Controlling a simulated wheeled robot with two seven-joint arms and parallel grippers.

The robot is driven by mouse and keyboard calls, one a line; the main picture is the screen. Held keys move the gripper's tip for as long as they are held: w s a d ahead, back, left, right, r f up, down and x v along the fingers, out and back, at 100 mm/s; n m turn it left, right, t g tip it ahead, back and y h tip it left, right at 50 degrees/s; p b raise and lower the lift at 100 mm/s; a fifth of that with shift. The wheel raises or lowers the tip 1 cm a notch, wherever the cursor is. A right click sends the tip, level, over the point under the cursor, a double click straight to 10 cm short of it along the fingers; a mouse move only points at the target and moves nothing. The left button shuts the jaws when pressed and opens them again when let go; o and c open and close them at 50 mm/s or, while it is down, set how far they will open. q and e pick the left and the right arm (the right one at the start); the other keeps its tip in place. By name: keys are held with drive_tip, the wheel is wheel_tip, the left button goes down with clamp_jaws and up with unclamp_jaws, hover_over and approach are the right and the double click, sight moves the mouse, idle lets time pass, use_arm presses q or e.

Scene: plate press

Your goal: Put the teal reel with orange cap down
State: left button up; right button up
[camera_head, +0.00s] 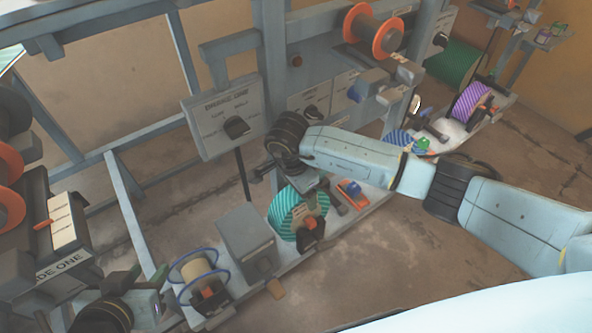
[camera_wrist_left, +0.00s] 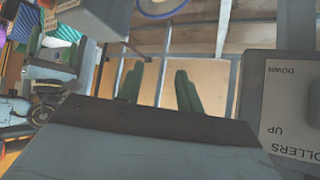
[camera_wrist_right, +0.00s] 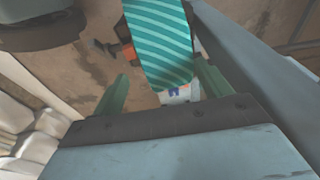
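The teal striped reel (camera_head: 284,212) stands upright on the grey shelf of the frame, with its orange cap (camera_head: 309,223) facing the front. My right gripper (camera_wrist_right: 164,80) is over it, and my right arm comes in from the right. In the right wrist view, the teal reel (camera_wrist_right: 160,45) sits between and beyond the spread fingers. A gap shows beside the left finger, and the right finger is close to the reel's edge; contact cannot be told. My left gripper (camera_head: 150,300) is at the lower left; its fingers (camera_wrist_left: 160,68) are apart and empty.
A blue-rimmed reel (camera_head: 184,303) and a grey box (camera_head: 246,236) stand left of the teal reel. An orange-and-blue block (camera_head: 351,192) lies to its right. A panel box (camera_head: 222,112) hangs behind. A purple striped reel (camera_head: 469,100) is farther right.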

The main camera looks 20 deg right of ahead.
use_arm(q)
drive_tip(key=s+a+f+g+p, duration=0.1)
drive_tip(key=s+a+f+g, duration=0.1)
drive_tip(key=s+g, duration=0.1)
drive_tip(key=s+a+f+g+y+p, duration=0.1)
drive_tip(key=s+f+g, duration=0.1)
drive_tip(key=s, duration=0.3)
drive_tip(key=shift+s+a+f+g+y, duration=0.3)
drive_tip(key=shift+s+a+f+g, duration=0.1)
drive_tip(key=shift+g, duration=0.2)
use_arm(e)
drive_tip(key=r, duration=0.4)
drive_tip(key=a+r, duration=0.1)
drive_tip(key=r, duration=0.1)
drive_tip(key=shift+s+r, duration=0.15)
drive_tip(key=shift+r, duration=0.25)
use_arm(q)
drive_tip(key=shift+w, duration=0.1)
